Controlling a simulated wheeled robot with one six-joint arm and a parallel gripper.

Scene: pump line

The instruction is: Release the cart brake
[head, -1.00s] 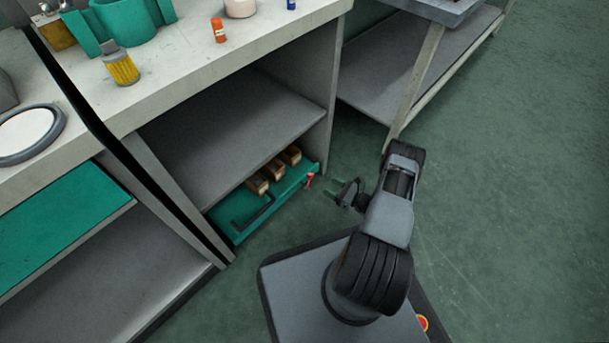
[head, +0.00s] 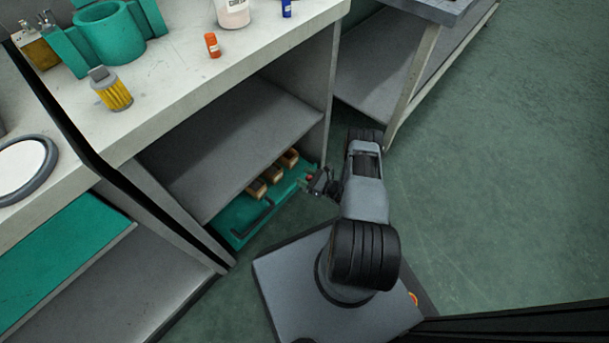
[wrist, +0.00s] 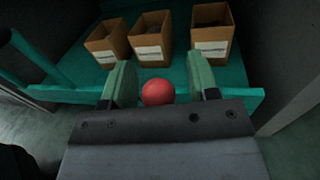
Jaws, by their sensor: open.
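The green cart (head: 238,212) sits low under the workbench, and its deck also shows in the wrist view (wrist: 80,92). A red ball-shaped knob (wrist: 157,92), which appears to be the brake lever's end, stands at the cart's front edge. My gripper (wrist: 160,85) is open, with one finger on each side of the knob; I cannot tell whether either finger touches it. In the head view my gripper (head: 314,182) is at the cart's right end and mostly covers the knob. The lever below the knob is hidden.
Several cardboard boxes (wrist: 150,38) with white labels stand on the cart behind the knob. A dark bar handle (head: 254,217) is at the cart's left. The shelf (head: 235,135) and bench side panel enclose the cart. The floor (head: 480,200) to the right is clear.

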